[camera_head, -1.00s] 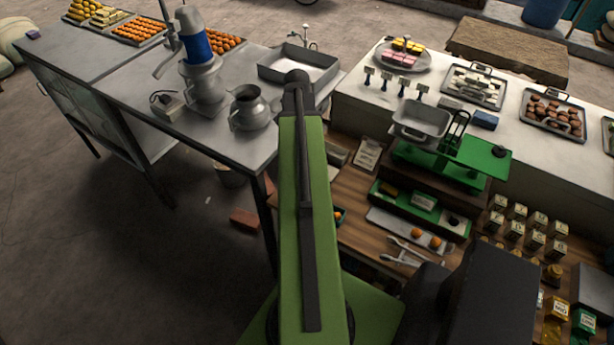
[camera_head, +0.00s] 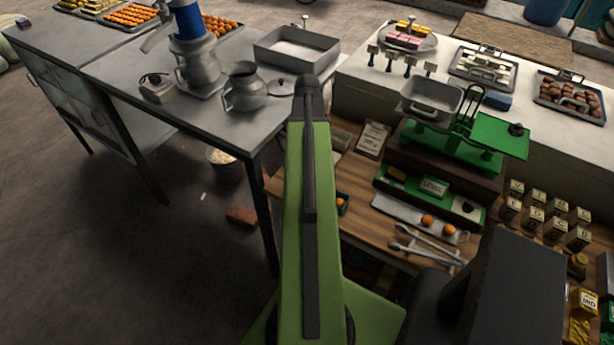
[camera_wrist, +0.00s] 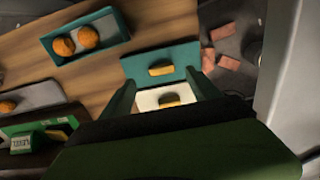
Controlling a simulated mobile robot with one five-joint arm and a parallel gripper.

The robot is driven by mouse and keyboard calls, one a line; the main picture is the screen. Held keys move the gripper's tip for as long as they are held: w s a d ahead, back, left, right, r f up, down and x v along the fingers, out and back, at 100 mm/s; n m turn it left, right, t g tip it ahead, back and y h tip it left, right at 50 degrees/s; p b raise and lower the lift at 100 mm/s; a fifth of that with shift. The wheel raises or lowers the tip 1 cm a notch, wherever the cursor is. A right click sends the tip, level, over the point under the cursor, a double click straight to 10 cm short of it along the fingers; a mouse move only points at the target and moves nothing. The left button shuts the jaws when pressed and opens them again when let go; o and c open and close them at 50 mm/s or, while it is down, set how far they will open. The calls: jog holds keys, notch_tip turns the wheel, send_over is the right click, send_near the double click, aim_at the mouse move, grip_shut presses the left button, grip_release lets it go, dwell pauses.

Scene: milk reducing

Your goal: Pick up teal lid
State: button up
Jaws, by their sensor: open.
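The teal lid (camera_wrist: 160,63) shows in the wrist view as a flat teal plate with an orange-yellow handle, on the wooden surface near its edge. A cream plate (camera_wrist: 146,99) with a similar handle lies just below it in the picture, between my fingers. My gripper (camera_wrist: 160,77) is open and empty, its fingertips near the lower edge of the teal lid. I cannot tell how high the fingers are above it. In the head view my arm hides the lid and the gripper.
A teal box (camera_wrist: 110,25) with two oranges is at the upper left in the wrist view. A wooden counter (camera_head: 372,230) holds tongs (camera_head: 425,245) and a green scale (camera_head: 490,140). A metal table (camera_head: 130,85) with pots stands left. Bricks (camera_head: 240,215) lie on the floor.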

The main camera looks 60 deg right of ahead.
notch_tip(320, 180, down, 6)
jog(key=b, duration=0.5)
jog(key=shift+w+a, duration=0.1)
jog(key=shift+w, duration=0.05)
jog(key=shift+r, duration=0.25)
jog(key=c, duration=1.4)
